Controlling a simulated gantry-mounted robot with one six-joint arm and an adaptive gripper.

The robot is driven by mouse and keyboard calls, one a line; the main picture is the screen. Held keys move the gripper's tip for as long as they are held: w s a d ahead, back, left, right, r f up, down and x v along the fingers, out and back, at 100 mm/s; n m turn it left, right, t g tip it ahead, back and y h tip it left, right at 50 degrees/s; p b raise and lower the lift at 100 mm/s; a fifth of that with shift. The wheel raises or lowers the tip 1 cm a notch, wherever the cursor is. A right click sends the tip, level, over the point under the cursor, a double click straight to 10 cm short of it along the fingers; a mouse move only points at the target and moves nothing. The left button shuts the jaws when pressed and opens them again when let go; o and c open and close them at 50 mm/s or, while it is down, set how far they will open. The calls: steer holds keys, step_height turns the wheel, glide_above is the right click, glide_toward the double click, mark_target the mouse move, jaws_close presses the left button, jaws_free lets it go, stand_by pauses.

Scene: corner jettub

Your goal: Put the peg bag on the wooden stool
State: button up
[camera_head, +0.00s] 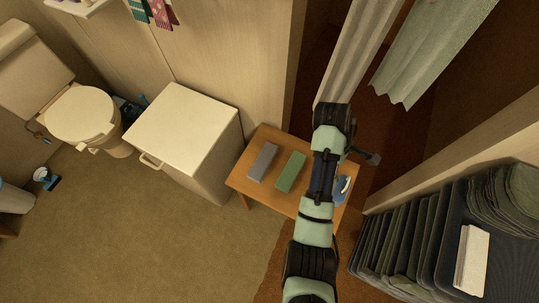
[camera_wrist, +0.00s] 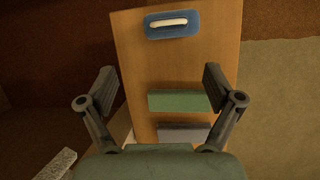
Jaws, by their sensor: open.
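A low wooden table or stool (camera_head: 238,181) stands in the middle, and its top (camera_wrist: 180,60) fills the centre of the wrist view. On it lie a grey block-like item (camera_head: 262,162), a green one (camera_head: 290,172) and a blue item with a white bar (camera_head: 342,188). In the wrist view these are the grey item (camera_wrist: 184,133), green item (camera_wrist: 180,100) and blue item (camera_wrist: 172,25). I cannot tell which is the peg bag. My gripper (camera_wrist: 160,80) is open and empty above the top, its fingers spread either side of the green item's line.
A white cabinet (camera_head: 185,130) stands left of the wooden top, with a toilet (camera_head: 85,115) beyond. Curtains (camera_head: 425,55) hang behind my arm. A dark rack of folded green cloths (camera_head: 400,245) is at right. Carpet (camera_head: 150,240) is clear at front left.

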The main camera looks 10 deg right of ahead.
steer(key=w+a+r+m+t+y, duration=0.1)
steer(key=a+r+m+t, duration=0.25)
steer(key=a, duration=0.45)
steer(key=w+a+r+m+t, duration=0.1)
steer(key=a+r+m+t, duration=0.15)
steer(key=a+t, duration=0.35)
steer(key=s+a+r+m+t+y, duration=0.2)
steer(key=s+a+r+m+t, duration=0.2)
steer(key=a+r, duration=0.7)
steer(key=shift+s+y, duration=0.4)
steer(key=shift+s, duration=0.5)
steer(key=shift+r+t, duration=0.1)
steer(key=shift+t, duration=0.15)
steer(key=shift+c, duration=0.3)
